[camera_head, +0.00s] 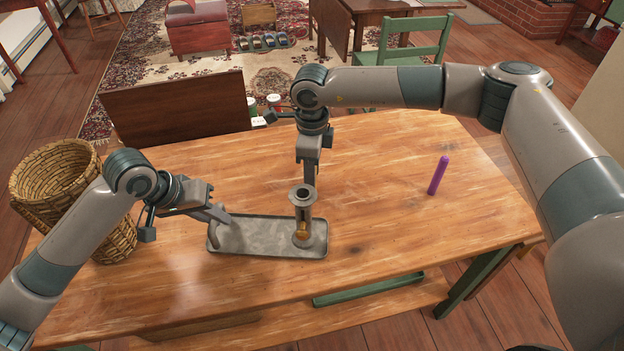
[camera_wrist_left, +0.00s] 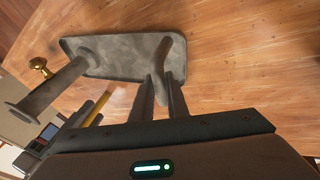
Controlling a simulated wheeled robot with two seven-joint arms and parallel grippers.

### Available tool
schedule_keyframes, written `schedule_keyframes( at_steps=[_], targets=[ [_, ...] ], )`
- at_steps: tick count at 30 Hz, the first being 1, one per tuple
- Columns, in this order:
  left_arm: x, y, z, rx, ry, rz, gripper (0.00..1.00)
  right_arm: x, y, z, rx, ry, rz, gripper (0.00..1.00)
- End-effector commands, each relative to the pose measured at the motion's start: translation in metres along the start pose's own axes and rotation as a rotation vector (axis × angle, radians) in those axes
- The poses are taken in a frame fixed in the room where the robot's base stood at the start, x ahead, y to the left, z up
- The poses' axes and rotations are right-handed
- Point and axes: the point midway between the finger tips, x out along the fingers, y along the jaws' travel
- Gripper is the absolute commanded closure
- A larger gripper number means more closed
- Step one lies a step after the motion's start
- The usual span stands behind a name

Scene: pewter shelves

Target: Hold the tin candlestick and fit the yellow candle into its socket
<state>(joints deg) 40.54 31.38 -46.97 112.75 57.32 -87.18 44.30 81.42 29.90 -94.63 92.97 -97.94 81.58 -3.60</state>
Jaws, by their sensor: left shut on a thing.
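The tin candlestick has a long grey tray base (camera_head: 270,248) on the table, with an upright socket tube (camera_head: 304,212) at its right end. A brass knob (camera_wrist_left: 39,65) sticks out of the tube. My left gripper (camera_head: 220,217) is shut on the candlestick's curved handle (camera_wrist_left: 176,55) at the other end. In the left wrist view, the yellow candle (camera_wrist_left: 98,107) shows beyond the tube, apart from the socket mouth. It is hidden in the head view. My right gripper (camera_head: 307,178) points down just behind the tube; its fingertips are hidden, so its grip is unclear.
A purple candle (camera_head: 438,175) is on the table to the right. A wicker basket (camera_head: 60,190) is at the left end. A dark wooden panel (camera_head: 180,100) and some jars (camera_head: 262,110) are at the back edge. The table's right half is mostly clear.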

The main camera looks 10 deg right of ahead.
Motion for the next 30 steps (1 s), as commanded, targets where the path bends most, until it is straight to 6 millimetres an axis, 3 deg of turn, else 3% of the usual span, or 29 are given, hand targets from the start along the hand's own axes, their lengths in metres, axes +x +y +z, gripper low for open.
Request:
schedule_keyframes(
  at_steps=[5, 18, 23, 30],
  targets=[
    [0.0000, 0.0002, 0.0000, 0.000, 0.000, 0.000, 1.00, 0.0111, -0.0003, 0.0001, 0.000, -0.001, -0.001, 0.62],
    [0.0001, 0.0001, 0.0001, 0.000, 0.000, 0.000, 1.00, 0.0111, -0.0004, -0.0002, 0.001, -0.001, -0.001, 0.62],
    [0.0001, 0.0001, 0.0001, 0.000, 0.000, 0.000, 1.00, 0.0110, -0.0004, -0.0002, 0.001, -0.001, -0.001, 0.98],
    [0.0001, 0.0002, 0.0001, 0.000, 0.000, 0.000, 1.00, 0.0109, -0.0005, -0.0002, 0.001, -0.001, -0.001, 1.00]
  ],
)
